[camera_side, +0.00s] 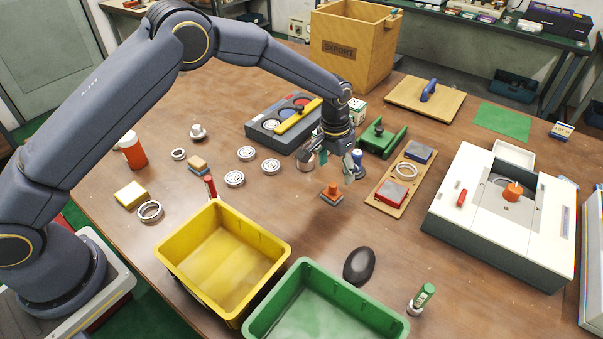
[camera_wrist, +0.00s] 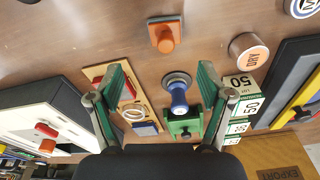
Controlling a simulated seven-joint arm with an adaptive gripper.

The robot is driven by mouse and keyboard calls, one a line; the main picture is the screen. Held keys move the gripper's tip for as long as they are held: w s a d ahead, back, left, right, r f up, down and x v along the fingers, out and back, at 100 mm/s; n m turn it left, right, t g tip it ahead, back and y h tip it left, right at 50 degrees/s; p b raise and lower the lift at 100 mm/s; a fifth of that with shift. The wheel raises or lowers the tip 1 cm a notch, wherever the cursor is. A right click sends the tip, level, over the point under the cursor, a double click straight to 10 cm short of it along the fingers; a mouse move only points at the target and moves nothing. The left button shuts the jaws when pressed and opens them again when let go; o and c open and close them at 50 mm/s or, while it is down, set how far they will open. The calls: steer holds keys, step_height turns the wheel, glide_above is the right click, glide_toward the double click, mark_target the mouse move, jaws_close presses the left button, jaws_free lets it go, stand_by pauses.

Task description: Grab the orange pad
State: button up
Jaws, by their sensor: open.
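An orange pad (camera_side: 332,191) with a raised knob stands on the wooden table, on a darker base. It also shows near the top middle of the wrist view (camera_wrist: 165,37). My gripper (camera_side: 332,165) is open and empty, with its fingers pointing down, above the table and just behind the pad in the side view. In the wrist view the green-lined fingers (camera_wrist: 160,80) are spread apart and the pad lies beyond their tips, between them in width. Another orange knob (camera_side: 513,191) sits on the white machine.
A blue-handled stamp (camera_wrist: 179,98) stands close to my gripper. A wooden board with red and grey pads (camera_side: 391,195) lies to the right. A yellow bin (camera_side: 186,279), a green bin (camera_side: 259,318) and a black oval object (camera_side: 359,265) are in front.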

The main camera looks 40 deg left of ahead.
mark_target(333, 185)
steer(key=f, duration=0.3)
steer(key=shift+w, duration=0.2)
steer(key=f, duration=0.5)
steer(key=shift+w+a+f, duration=0.2)
steer(key=shift+a, duration=0.15)
steer(key=c, duration=1.2)
steer(key=shift+r, duration=0.2)
steer(key=shift+c, duration=0.2)
